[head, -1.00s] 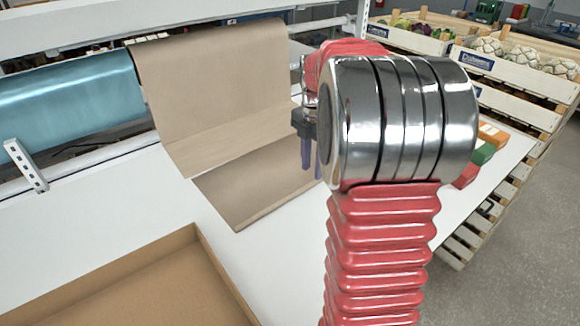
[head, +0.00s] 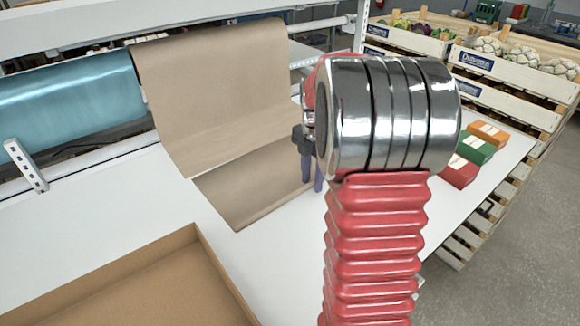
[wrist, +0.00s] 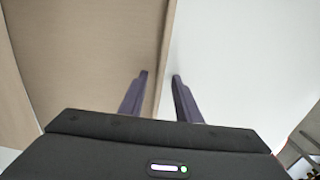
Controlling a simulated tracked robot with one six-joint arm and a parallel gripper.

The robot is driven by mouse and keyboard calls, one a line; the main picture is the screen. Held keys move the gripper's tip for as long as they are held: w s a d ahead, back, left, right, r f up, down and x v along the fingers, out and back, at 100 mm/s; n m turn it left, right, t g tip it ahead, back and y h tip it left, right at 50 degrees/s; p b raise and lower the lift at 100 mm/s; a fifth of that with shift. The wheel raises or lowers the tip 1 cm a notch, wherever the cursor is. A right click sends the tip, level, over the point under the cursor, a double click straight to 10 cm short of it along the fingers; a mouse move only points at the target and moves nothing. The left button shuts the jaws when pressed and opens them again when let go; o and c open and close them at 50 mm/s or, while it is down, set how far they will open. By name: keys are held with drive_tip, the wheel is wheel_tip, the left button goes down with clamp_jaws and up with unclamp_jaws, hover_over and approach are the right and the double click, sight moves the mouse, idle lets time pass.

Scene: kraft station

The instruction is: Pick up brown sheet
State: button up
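The brown sheet (head: 250,190) lies flat on the white table, in front of the brown paper hanging from a roll (head: 215,85). Its right part is hidden behind my arm in the head view. In the wrist view the sheet (wrist: 105,55) fills the left side, and its edge runs up the picture between my finger lines. My gripper (head: 311,186) is at the sheet's right edge, fingers pointing down. In the wrist view my gripper (wrist: 160,75) is open with a small gap, one finger over the sheet's side and the other over the white table. I cannot tell whether the fingertips touch the sheet.
A cardboard tray (head: 215,265) stands at the front left. A blue roll (head: 70,95) is at the back left. Red (head: 458,172), green (head: 475,148) and orange (head: 488,133) boxes lie at the right. Wooden crates (head: 510,95) stand beyond the table.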

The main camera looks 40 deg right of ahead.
drive_tip(key=shift+c, duration=0.5)
clamp_jaws()
drive_tip(key=shift+r, duration=0.1)
wheel_tip(320, 180, up, 10)
idle(0.7)
idle(0.4)
